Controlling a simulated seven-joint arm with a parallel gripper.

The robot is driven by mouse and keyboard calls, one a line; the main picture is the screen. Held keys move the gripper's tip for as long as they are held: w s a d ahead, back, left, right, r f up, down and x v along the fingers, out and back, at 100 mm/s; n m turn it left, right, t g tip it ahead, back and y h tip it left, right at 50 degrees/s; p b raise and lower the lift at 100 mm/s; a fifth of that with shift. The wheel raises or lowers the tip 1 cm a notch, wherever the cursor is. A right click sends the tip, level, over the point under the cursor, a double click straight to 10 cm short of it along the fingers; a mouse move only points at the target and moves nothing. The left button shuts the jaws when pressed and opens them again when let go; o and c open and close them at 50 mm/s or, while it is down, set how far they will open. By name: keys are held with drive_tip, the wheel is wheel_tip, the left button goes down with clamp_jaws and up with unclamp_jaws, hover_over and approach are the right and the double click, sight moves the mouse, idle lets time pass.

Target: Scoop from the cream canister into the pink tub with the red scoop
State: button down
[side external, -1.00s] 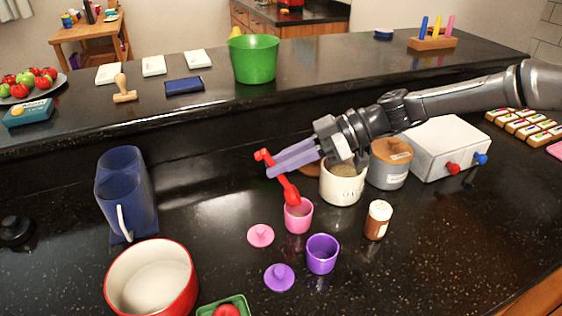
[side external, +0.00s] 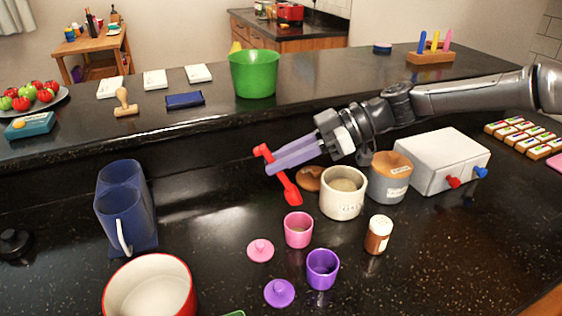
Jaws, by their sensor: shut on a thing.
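My gripper (side external: 276,160) is shut on the red scoop (side external: 290,187). The scoop's handle end sticks out above the fingers and its bowl hangs below them, tilted down to the right. The bowl is above and behind the pink tub (side external: 298,231) in the picture, apart from it. The cream canister (side external: 342,199) stands open to the right of the scoop, filled with a grainy tan material. Whether the scoop's bowl holds anything cannot be told.
A brown lid (side external: 309,178) lies beside the canister. A grey wooden-lidded canister (side external: 390,180), a shaker (side external: 378,235), a purple tub (side external: 322,270) and pink (side external: 260,250) and purple (side external: 279,292) lids stand near. A blue pitcher (side external: 126,210) and red-rimmed pot (side external: 150,290) are left.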

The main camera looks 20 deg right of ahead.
idle(0.4)
drive_tip(key=shift+s+a+h, duration=0.1)
drive_tip(key=shift+s+h, duration=0.25)
drive_tip(key=shift+h, duration=0.15)
drive_tip(key=shift+s+d+r+n+g+h, duration=0.1)
drive_tip(key=shift+d+r+n+g+h, duration=0.2)
drive_tip(key=shift+d+r+g+h, duration=0.25)
drive_tip(key=w+d+h, duration=0.3)
drive_tip(key=w+d, duration=0.4)
drive_tip(key=d, duration=0.2)
drive_tip(key=shift+w+d+f, duration=0.15)
drive_tip(key=shift+d+f, duration=0.2)
drive_tip(key=shift+f, duration=0.05)
drive_tip(key=shift+f+g, duration=0.1)
drive_tip(key=shift+g, duration=0.15)
